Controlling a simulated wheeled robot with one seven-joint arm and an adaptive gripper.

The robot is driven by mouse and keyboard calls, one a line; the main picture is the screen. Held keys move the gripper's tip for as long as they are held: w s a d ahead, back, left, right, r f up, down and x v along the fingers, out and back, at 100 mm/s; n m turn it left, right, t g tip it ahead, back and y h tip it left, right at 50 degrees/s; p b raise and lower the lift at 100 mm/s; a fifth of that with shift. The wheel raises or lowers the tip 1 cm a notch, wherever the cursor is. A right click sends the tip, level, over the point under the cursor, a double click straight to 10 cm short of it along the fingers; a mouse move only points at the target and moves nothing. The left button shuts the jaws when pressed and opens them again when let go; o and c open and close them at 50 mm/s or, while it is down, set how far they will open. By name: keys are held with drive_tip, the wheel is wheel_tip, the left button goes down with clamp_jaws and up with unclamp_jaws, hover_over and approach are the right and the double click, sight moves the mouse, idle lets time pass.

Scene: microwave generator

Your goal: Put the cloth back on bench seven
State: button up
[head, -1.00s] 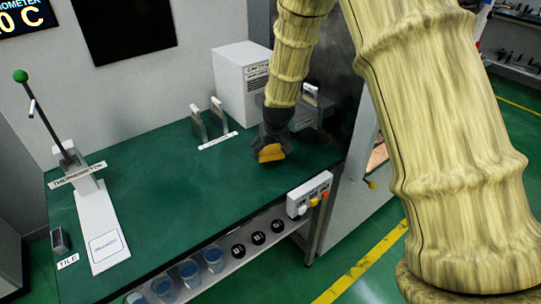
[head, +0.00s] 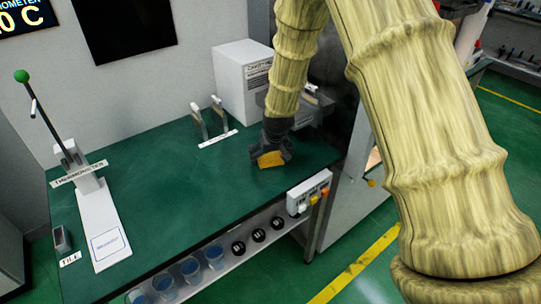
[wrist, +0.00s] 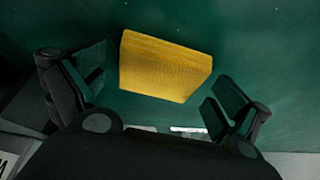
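The yellow cloth (head: 270,159) lies on the green bench top (head: 185,195), toward its right end. My gripper (head: 271,150) is right over the cloth and points down at it. In the wrist view the cloth (wrist: 165,68) shows as a folded yellow block between the two spread fingers of my gripper (wrist: 157,75). A gap of green shows between the cloth and the left finger. The right finger is close to the cloth's edge, and I cannot tell whether it touches.
A thermometer stand (head: 95,195) with a green-knobbed lever is at the left. Two upright holders (head: 208,122) and a white box (head: 243,80) stand behind my gripper. A button box (head: 309,190) sits on the front edge. The bench's middle is clear.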

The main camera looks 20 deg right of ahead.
drive_tip(key=shift+r, duration=0.1)
drive_tip(key=shift+s+r, duration=0.1)
drive_tip(key=shift+r, duration=0.35)
drive_tip(key=b+v, duration=0.1)
drive_tip(key=v, duration=1)
drive_tip(key=shift+b, duration=0.35)
drive_tip(key=shift+s, duration=0.1)
